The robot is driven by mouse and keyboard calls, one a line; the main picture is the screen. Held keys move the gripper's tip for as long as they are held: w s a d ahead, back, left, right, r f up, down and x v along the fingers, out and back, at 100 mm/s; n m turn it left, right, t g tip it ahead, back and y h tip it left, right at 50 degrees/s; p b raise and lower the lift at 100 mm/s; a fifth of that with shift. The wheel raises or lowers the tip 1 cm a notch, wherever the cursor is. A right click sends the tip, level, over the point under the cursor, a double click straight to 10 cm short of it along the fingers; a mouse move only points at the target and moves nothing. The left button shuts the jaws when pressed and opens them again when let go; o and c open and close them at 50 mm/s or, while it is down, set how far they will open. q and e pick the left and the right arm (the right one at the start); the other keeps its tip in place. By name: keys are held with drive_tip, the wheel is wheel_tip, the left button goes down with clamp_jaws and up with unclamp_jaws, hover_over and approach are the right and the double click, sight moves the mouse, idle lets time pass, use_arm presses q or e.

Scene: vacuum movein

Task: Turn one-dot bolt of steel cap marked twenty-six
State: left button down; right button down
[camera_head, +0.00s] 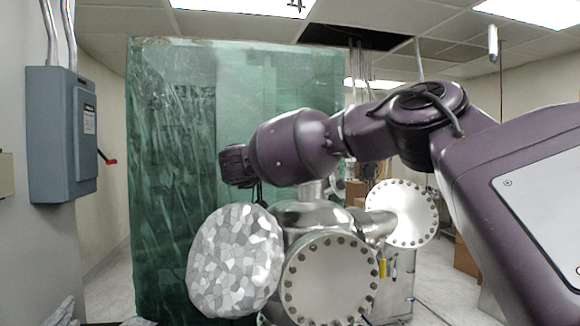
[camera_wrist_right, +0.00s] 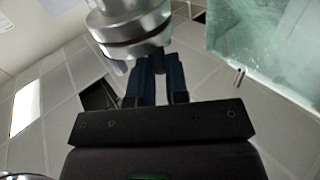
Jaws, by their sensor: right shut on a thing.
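In the head view a steel vacuum chamber stands low in the middle. A round bolted steel cap (camera_head: 330,278) faces me, and another bolted cap (camera_head: 400,213) sits to its right. A short steel neck (camera_head: 311,189) rises behind my right arm. I can read no number or dot marks on any cap. In the right wrist view my right gripper (camera_wrist_right: 160,62) reaches up to the edge of a round steel flange (camera_wrist_right: 138,45) with a dark seam. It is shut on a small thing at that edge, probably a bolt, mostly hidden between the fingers. My left gripper is out of view.
A round panel with a grey-white patchwork face (camera_head: 235,260) is left of the front cap. A tall green translucent sheet (camera_head: 170,160) stands behind. A grey electrical box (camera_head: 62,135) is on the left wall. Yellow-handled tools (camera_head: 382,268) hang right of the front cap.

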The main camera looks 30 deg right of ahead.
drive_tip(key=shift+s+n+t+y, duration=0.1)
drive_tip(key=shift+n+t+y, duration=0.2)
drive_tip(key=shift+n+t, duration=0.35)
drive_tip(key=c, duration=1.1)
unclamp_jaws()
wheel_tip(320, 180, up, 20)
